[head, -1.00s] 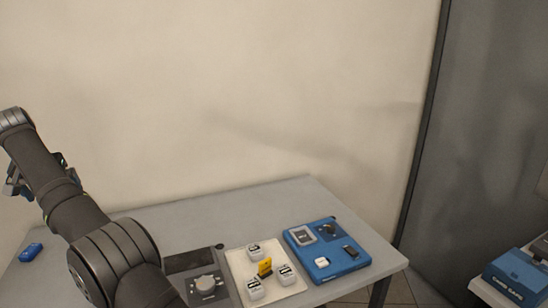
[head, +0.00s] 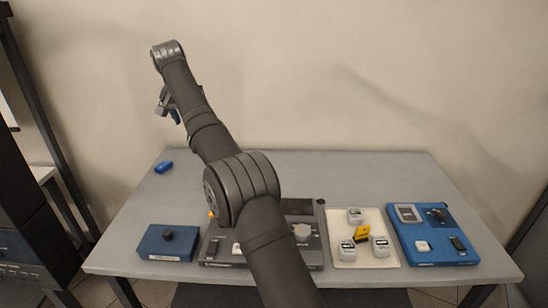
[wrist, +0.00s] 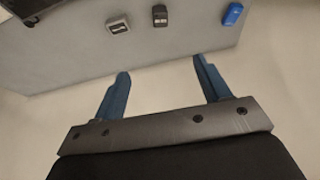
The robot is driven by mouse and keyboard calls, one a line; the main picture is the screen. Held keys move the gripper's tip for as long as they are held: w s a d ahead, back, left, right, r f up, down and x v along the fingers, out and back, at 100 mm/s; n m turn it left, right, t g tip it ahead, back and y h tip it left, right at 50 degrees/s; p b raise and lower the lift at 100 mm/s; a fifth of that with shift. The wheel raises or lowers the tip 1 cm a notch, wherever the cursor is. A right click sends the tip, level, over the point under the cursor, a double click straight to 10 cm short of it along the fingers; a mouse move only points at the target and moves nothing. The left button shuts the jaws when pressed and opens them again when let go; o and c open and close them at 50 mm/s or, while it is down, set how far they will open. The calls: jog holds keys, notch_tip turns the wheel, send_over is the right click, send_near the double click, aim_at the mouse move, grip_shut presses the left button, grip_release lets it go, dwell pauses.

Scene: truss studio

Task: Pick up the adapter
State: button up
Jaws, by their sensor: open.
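My gripper (head: 168,108) is raised over the back left of the table in the head view. In the wrist view my gripper (wrist: 161,68) shows two blue fingers spread apart with nothing between them. Beyond the fingertips, on the table, lie a small grey block with a dark slot (wrist: 118,26), a small dark block (wrist: 160,15) and a blue block (wrist: 232,13). The blue block also shows in the head view (head: 163,167). None carries a readable label, so I cannot tell which is the adapter. My arm hides part of the table in the head view.
A dark blue box with a knob (head: 168,243), a dark panel (head: 312,250), a cream tray (head: 343,225) with white blocks and a yellow piece, and a blue tray (head: 408,245) line the table's front. The back right of the table (head: 350,175) is clear.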

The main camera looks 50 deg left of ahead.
jog(key=w+f+m+y, duration=0.25)
jog(key=w+f, duration=0.25)
jog(key=f, duration=0.7)
jog(key=shift+g, duration=0.4)
jog(key=shift+w+x, duration=0.15)
jog(key=shift+x, duration=4.25)
jog(key=shift+w+x, duration=0.1)
jog(key=shift+x, duration=4.25)
jog(key=shift+d, duration=0.1)
jog(key=shift+c, duration=0.2)
jog(key=c, duration=1.4)
jog(key=shift+o, duration=0.2)
